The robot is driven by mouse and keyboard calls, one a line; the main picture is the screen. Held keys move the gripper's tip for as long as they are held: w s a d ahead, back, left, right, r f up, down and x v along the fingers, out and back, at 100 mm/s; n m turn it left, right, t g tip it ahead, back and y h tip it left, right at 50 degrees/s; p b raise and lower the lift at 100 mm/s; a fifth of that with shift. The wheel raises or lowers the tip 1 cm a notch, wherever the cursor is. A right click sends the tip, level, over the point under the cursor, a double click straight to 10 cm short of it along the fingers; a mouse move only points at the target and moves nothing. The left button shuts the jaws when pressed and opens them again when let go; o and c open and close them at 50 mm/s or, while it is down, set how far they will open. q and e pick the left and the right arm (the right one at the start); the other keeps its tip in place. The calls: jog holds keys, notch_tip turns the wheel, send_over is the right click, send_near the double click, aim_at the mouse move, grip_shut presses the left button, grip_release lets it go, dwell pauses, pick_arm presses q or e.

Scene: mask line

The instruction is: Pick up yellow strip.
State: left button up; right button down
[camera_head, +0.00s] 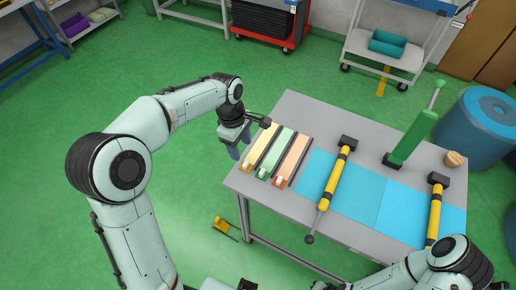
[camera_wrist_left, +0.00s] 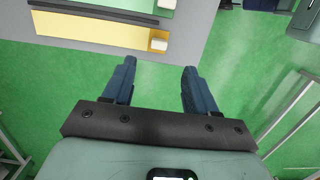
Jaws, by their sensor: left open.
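The yellow strip (camera_head: 260,147) lies on the grey table (camera_head: 300,106) at its left end, leftmost of a row of strips. It has a small white block at its near end. In the left wrist view the yellow strip (camera_wrist_left: 95,34) shows at the upper left, with the white block at its right end. My left gripper (camera_head: 239,150) is just left of the table edge, beside the strip and apart from it. In the left wrist view its two blue fingers (camera_wrist_left: 156,82) are spread with nothing but green floor between them. My right gripper is not clearly visible.
A green strip (camera_head: 277,151) and an orange strip (camera_head: 293,159) lie right of the yellow one, with dark bars between. Blue mats (camera_head: 355,190) bear yellow-handled tools (camera_head: 338,174). A green tool (camera_head: 412,137) stands behind.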

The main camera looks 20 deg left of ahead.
aim_at(246, 163)
pick_arm(q)
jog(key=f, duration=0.3)
jog(key=shift+w+d+f, duration=0.1)
jog(key=shift+w+d, duration=0.1)
jog(key=f, duration=0.5)
jog(key=shift+s+d, duration=0.1)
jog(key=shift+d, duration=0.25)
grip_shut()
